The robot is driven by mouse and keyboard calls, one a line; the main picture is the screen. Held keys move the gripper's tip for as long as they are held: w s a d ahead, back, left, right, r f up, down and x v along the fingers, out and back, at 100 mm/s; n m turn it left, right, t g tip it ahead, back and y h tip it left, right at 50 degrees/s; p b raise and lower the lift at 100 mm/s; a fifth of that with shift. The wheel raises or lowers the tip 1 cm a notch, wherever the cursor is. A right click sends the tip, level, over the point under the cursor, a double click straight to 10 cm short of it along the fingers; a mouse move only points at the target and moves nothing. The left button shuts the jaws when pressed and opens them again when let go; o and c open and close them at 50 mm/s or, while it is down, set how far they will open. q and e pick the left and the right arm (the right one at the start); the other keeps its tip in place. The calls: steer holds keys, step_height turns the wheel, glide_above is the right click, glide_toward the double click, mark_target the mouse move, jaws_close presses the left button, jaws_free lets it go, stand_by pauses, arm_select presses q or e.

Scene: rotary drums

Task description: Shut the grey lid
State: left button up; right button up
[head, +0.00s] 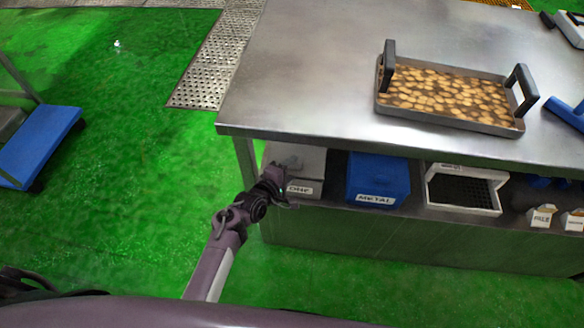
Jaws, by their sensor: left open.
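A grey box (312,188) with a partly covered white label stands at the left end of the shelf under the steel table. Its pale grey lid (312,160) shows on top, partly hidden by my gripper. I cannot tell from here whether the lid is fully down or slightly raised. My left gripper (283,184) is open, in front of the box's left part and close to the lid. I cannot tell whether it touches the box. My right gripper is not in view.
A blue box (378,178) labelled METAL, a white open bin (462,190) and small cartons (541,217) share the shelf. The steel tabletop (310,70) overhangs the shelf. A tray (450,118) of round brown pieces sits on it. Green floor at left is mostly clear, beside a blue cart (40,142).

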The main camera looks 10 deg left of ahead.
arm_select(q)
steer(key=v, duration=0.6)
steer(key=shift+s+a+p, duration=0.15)
steer(key=shift+s+p, duration=0.15)
steer(key=shift+p, duration=0.15)
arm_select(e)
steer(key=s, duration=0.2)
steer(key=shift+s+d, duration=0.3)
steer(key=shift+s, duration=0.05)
arm_select(q)
steer(key=shift+c, duration=0.5)
